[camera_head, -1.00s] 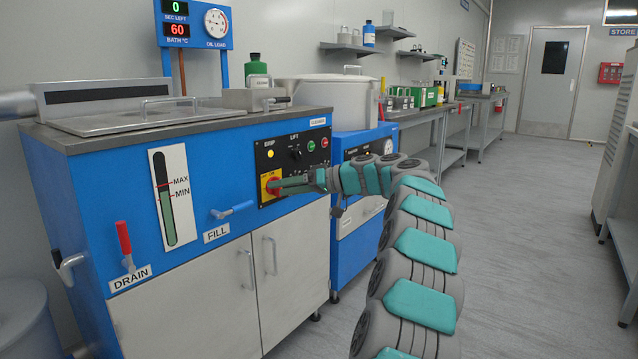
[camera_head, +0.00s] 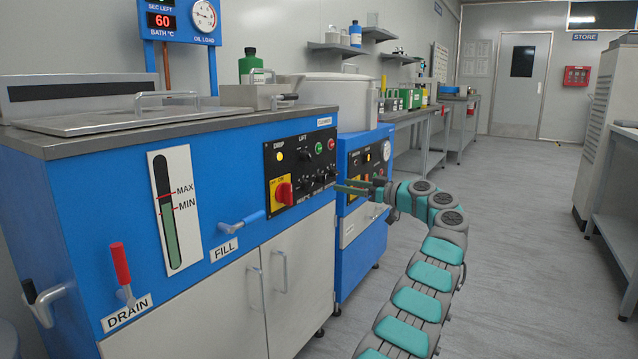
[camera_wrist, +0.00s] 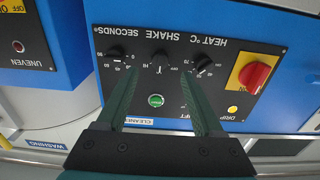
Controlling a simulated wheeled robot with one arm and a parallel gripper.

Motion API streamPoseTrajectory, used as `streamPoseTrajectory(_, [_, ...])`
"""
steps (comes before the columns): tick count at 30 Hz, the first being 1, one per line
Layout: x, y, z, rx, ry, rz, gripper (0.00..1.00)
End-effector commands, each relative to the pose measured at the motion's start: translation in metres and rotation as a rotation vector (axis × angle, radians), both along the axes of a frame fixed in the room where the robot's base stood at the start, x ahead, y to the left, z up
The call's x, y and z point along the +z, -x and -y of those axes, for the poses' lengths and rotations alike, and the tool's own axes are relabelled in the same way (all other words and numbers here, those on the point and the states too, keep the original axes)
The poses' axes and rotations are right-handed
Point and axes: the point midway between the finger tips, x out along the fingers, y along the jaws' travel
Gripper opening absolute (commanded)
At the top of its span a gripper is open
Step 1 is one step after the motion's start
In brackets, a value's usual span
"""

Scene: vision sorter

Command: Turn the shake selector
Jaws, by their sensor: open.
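The shake selector (camera_wrist: 160,62) is the middle black knob in a row of three on the black control panel (camera_wrist: 112,72), with its SHAKE label upside down in the wrist view. My gripper (camera_wrist: 160,74) is open and empty, its two green fingers pointing at the panel. In the wrist view the fingertips lie to either side of the selector; no contact shows. In the head view my gripper (camera_head: 341,186) is just right of the panel's edge, apart from the panel. The selector is small there, in the lower row of knobs.
The heat knob (camera_wrist: 203,66) and seconds knob (camera_wrist: 116,54) flank the selector closely. A green button (camera_wrist: 156,100) shows between my fingers. A red switch on yellow (camera_head: 283,192) is at the panel's left. The floor (camera_head: 520,220) at right is clear.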

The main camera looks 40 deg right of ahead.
Motion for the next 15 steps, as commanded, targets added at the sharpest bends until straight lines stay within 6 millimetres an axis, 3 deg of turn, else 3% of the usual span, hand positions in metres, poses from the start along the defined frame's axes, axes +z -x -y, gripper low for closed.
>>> streamPoseTrajectory(9, [0.001,-0.044,-0.02,0.004,-0.001,-0.002,0.69])
streamPoseTrajectory(15, [0.001,-0.06,-0.026,0.001,-0.002,-0.001,0.69])
